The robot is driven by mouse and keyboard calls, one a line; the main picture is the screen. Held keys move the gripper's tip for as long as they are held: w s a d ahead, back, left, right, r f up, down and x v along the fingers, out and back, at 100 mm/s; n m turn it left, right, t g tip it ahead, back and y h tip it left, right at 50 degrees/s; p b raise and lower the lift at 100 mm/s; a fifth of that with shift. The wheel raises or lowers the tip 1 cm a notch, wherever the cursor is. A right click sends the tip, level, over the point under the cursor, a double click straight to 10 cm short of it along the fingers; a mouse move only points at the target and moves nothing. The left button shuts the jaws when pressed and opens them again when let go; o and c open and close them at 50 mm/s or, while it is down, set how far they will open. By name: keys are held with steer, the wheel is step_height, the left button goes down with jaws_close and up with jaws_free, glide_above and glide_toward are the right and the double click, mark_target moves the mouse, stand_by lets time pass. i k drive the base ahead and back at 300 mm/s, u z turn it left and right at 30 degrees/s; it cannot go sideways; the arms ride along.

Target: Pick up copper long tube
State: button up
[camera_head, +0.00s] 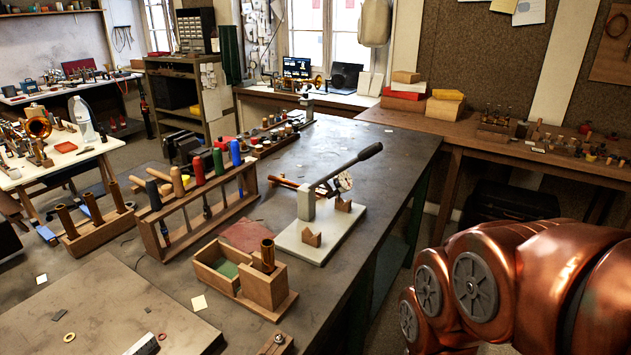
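A long copper-coloured tube (285,183) lies on the dark bench (345,143), behind the lever press (306,205) with its white base. The press hides part of it. Several upright brass-brown tubes (67,222) stand in a low wooden rack (98,236) at the left. Another short upright tube (267,255) stands in the block of a wooden box (264,285) near the front. My copper-coloured arm links fill the lower right, beside the bench. My gripper is not in view.
A wooden rack (158,240) of colour-handled tools stands left of the press, and a reddish cloth (250,235) lies between. A raised board (90,315) with small parts fills the front left. A side table (460,125) stands at the back right. The bench's far right part is clear.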

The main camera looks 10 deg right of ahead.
mark_target(323, 195)
steer(key=z, duration=1.85)
steer(key=i, duration=2.3)
steer(key=u, duration=3.95)
steer(key=i, duration=0.95)
steer(key=u, duration=0.05)
